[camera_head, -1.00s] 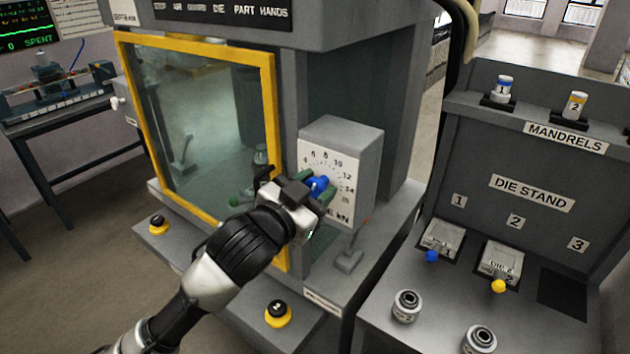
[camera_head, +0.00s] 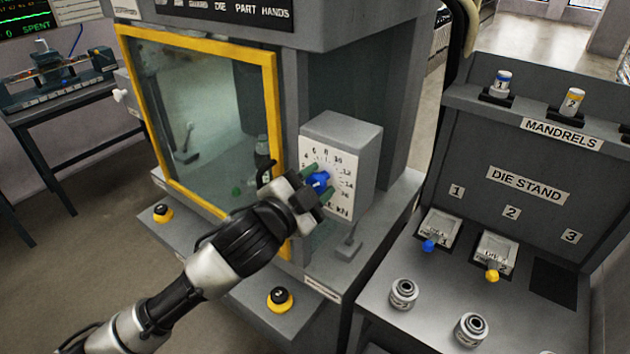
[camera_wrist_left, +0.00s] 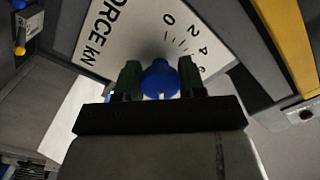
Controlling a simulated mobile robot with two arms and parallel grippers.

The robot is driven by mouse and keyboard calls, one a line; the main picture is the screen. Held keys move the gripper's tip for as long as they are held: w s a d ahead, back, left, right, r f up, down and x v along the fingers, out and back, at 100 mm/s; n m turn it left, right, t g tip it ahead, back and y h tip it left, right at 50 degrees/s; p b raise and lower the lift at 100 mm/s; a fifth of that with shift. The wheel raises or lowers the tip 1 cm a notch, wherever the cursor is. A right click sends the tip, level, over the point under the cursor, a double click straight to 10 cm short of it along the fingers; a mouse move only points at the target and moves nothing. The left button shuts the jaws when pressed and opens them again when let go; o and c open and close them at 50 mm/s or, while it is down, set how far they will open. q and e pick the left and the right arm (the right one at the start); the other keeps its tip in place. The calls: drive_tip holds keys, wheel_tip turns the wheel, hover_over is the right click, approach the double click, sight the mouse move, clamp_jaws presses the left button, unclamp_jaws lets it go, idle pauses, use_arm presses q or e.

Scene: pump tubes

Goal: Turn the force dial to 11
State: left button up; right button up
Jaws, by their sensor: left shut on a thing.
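The force dial's blue knob (camera_head: 318,181) sits on a white numbered scale plate (camera_head: 345,166) on the side of a grey box (camera_head: 352,140). My left gripper (camera_head: 320,185) is shut on the blue knob, with one green finger on each side of it. In the left wrist view, the blue knob (camera_wrist_left: 160,80) lies between the two green fingers, in front of the plate marked FORCE kN (camera_wrist_left: 115,35). The low numbers show there beside the knob. The knob's pointer and its exact setting cannot be made out. My right gripper does not show.
A yellow-framed guard window (camera_head: 205,120) stands left of the dial box. A small lever (camera_head: 348,248) sits below the box. Two yellow-and-black buttons are on the front ledge, one near the arm (camera_head: 280,298). The die stand (camera_head: 525,183) is at the right.

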use_arm(q)
drive_tip(key=o, duration=0.9)
drive_tip(key=shift+b+v, duration=1.4)
drive_tip(key=shift+v, duration=4.05)
